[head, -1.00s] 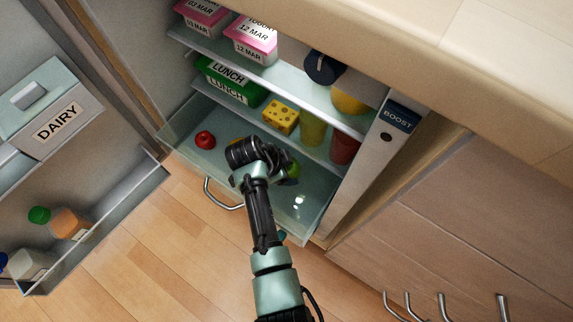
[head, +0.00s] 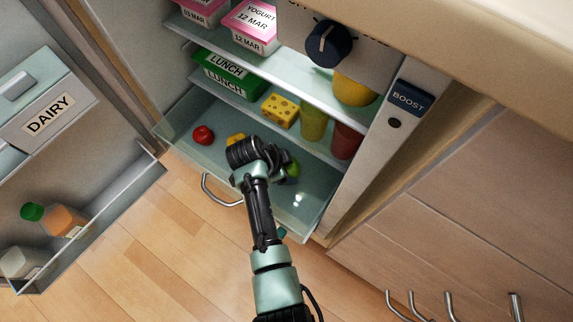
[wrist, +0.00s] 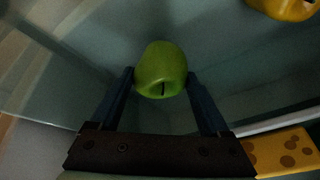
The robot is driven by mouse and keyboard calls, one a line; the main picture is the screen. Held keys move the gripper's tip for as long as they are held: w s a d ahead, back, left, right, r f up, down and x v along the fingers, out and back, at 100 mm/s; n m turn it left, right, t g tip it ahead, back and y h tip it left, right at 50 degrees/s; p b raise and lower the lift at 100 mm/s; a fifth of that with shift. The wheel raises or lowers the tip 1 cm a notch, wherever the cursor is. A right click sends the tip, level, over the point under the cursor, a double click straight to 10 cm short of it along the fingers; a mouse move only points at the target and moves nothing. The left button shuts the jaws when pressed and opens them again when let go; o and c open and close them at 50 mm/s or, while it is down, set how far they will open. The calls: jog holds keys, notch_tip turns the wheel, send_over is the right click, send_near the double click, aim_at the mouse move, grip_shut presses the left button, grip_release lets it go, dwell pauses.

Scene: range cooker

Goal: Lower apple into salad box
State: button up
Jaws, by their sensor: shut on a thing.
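A green apple (wrist: 161,69) is between the two fingers of my gripper (wrist: 160,78) in the wrist view, with a finger against each side. In the head view the apple (head: 293,168) shows only partly beside my gripper (head: 284,174), whose wrist hides much of it. The salad box (head: 178,133) is the clear pulled-out drawer at the bottom of the fridge. My gripper and the apple are over its right half. I cannot tell whether the apple touches the box floor.
A red tomato (head: 203,135) and a yellow pepper (head: 236,139) lie in the box on the left. The shelf above holds a green lunch box (head: 228,76), cheese (head: 281,110) and cups (head: 313,123). The open fridge door (head: 60,120) stands at left.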

jog(key=shift+f+b, duration=2.1)
jog(key=shift+f, duration=0.4)
dwell(1.0)
jog(key=o, duration=1.3)
jog(key=shift+r, duration=0.1)
jog(key=p+v, duration=0.8)
jog(key=v, duration=0.5)
